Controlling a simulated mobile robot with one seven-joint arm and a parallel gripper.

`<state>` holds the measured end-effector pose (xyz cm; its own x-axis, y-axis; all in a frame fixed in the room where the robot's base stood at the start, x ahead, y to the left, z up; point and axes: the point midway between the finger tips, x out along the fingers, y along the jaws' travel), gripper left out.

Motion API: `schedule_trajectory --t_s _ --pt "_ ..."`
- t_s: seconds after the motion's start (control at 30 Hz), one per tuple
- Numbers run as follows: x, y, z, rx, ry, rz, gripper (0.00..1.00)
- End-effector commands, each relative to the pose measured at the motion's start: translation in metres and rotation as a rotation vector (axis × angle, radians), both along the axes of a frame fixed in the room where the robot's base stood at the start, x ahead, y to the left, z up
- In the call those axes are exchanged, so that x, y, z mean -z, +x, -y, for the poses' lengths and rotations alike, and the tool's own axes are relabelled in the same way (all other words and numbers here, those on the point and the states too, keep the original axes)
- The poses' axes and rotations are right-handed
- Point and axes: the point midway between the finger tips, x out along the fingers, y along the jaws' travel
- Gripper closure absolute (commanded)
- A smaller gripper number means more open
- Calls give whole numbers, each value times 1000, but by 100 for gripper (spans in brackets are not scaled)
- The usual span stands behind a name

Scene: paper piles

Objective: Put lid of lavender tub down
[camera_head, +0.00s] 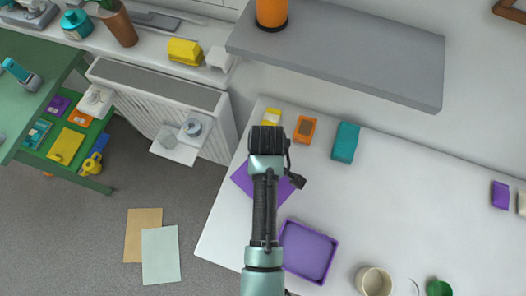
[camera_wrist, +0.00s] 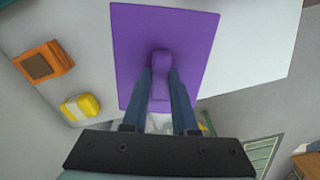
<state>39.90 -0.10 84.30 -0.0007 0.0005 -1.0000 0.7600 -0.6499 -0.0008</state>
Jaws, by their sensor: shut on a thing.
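The purple lid (camera_wrist: 195,50) is a flat rectangular plate with a small raised handle (camera_wrist: 161,62). My gripper (camera_wrist: 161,78) is shut on this handle, one finger on each side. In the head view the lid (camera_head: 282,193) shows on both sides of my arm, over the left part of the white table; my arm hides its middle. I cannot tell whether it touches the table. The lavender tub (camera_head: 308,251) stands open on the table, below and to the right of the lid, with my arm close to its left side. Its inside looks empty.
A yellow block (camera_wrist: 80,107) and an orange block (camera_wrist: 44,62) lie beside the lid. A teal block (camera_head: 345,142) stands further right. A cream mug (camera_head: 374,281) is at the front. A grey shelf (camera_head: 350,55) overhangs the back. The table's middle right (camera_head: 420,215) is clear.

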Motion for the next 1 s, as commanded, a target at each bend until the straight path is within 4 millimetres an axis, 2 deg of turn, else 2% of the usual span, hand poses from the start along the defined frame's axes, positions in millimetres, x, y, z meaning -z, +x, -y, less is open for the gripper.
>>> schedule_trajectory --t_s 0.4,0.83,0.87,1.0 --pt "50 0 0 0 1 -1 100" --pt "57 0 0 0 0 1 100" --pt "55 0 0 0 0 1 68" --pt "55 0 0 0 0 1 43"
